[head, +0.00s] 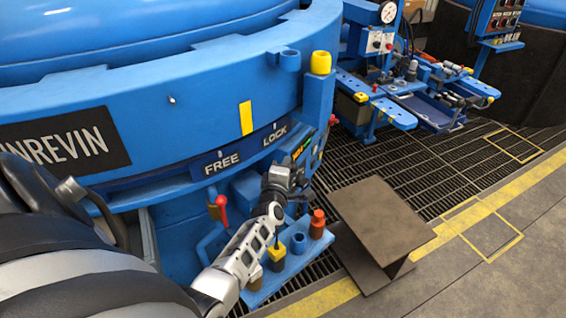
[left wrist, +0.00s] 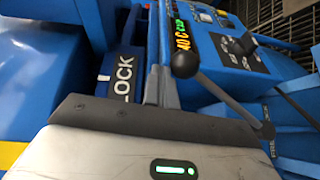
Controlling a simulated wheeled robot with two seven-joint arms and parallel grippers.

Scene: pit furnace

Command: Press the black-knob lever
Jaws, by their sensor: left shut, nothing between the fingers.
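The black-knob lever shows in the left wrist view, with a round black ball knob (left wrist: 185,64) on a grey rod slanting down to the right. My left gripper (head: 279,172) is at the blue furnace's control side, below the LOCK label, in the head view. In the left wrist view its grey fingers (left wrist: 160,82) are together and empty, with the knob just right of their tips. I cannot tell whether they touch. In the head view I cannot make out the black knob near the gripper. My right gripper is not in view.
A red-knobbed lever (head: 221,203) stands below the FREE label. A blue shelf with coloured posts (head: 318,224) lies below my left gripper. A lit panel (left wrist: 181,40) is behind the knob. A brown metal stand (head: 381,218) is to the right on the grating.

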